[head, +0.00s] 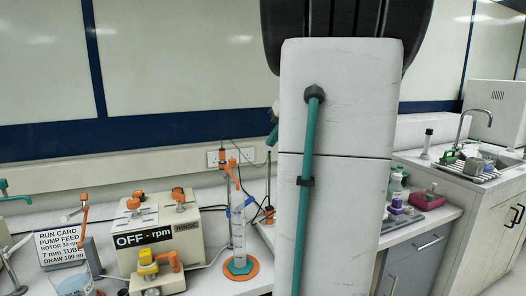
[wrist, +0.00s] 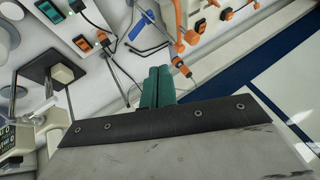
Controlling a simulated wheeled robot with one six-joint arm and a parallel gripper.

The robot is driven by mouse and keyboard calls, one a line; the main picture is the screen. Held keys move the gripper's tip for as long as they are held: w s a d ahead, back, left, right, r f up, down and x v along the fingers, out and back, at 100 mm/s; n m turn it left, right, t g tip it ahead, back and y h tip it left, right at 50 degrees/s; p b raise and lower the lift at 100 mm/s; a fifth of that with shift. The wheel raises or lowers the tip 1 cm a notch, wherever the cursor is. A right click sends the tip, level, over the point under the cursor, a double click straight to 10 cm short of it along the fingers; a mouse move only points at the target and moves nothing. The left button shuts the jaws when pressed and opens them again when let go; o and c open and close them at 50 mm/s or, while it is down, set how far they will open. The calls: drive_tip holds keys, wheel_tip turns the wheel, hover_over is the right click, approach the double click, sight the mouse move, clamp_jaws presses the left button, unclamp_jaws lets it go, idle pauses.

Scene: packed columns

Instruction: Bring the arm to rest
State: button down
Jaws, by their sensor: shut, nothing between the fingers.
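My gripper (wrist: 158,80) shows in the wrist view as two teal fingers side by side, shut with nothing between them. It points over the bench, near cables and orange fittings, and no contact is visible. In the head view my large white arm link with a teal tube stands upright across the middle and right. It hides part of the bench and most of the gripper.
Bottles, a pink tray (head: 428,199) and a sink tap (head: 465,125) lie right. Wall sockets (head: 230,157) are behind.

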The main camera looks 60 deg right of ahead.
drive_tip(key=shift+v, duration=1.2)
